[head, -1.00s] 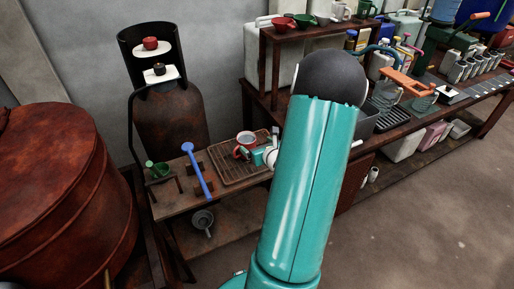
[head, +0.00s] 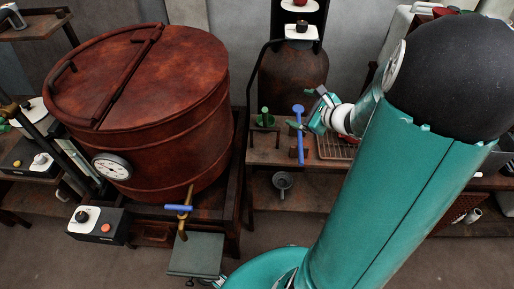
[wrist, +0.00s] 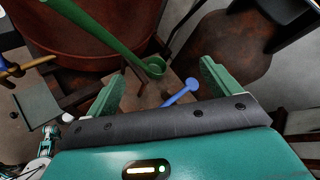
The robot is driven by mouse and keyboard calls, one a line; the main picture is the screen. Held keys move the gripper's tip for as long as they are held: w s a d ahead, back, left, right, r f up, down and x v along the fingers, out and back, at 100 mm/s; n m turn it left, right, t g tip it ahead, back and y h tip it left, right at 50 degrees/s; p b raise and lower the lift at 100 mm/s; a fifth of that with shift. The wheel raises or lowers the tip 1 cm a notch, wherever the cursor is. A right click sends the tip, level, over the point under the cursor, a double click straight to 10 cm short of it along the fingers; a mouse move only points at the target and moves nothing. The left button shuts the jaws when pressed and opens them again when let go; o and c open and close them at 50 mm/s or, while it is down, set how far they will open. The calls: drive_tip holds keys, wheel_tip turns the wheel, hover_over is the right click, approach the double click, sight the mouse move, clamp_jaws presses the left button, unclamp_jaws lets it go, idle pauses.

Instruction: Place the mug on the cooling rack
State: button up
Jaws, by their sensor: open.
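The wire cooling rack (head: 332,146) lies on the bench at the back, partly hidden behind my arm and gripper. The red and white mug cannot be made out now; the part of the rack where it stood earlier is behind my arm. My gripper (head: 312,112) is raised over the left side of the rack, beside a blue long-handled tool (head: 299,140). In the wrist view my gripper (wrist: 160,80) is open, with nothing between its fingers. The blue tool (wrist: 180,94) shows beyond them.
A large rusty vat (head: 150,110) with a gauge stands left of the bench. A green long-handled ladle (wrist: 110,38) crosses the upper wrist view close to my left finger. A grey funnel or pan (head: 283,181) is below the bench top.

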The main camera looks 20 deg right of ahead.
drive_tip(key=s+a+r+n+g+y, duration=0.2)
drive_tip(key=s+a+r+n+g, duration=0.1)
drive_tip(key=a+n, duration=0.55)
drive_tip(key=s+a+r+n+g+y, duration=0.1)
drive_tip(key=s+a+r+n+g, duration=0.2)
drive_tip(key=a+n, duration=0.55)
drive_tip(key=s+a+r+n+h, duration=0.2)
drive_tip(key=s+a+n, duration=0.1)
drive_tip(key=s+n, duration=0.2)
drive_tip(key=s+a+r+n+g+h, duration=0.1)
drive_tip(key=s+a+r+n+h, duration=0.2)
drive_tip(key=s, duration=0.3)
drive_tip(key=shift+r+n+h, duration=0.25)
drive_tip(key=shift+n+h, duration=0.05)
drive_tip(key=shift+n, duration=0.6)
drive_tip(key=shift+a, duration=0.1)
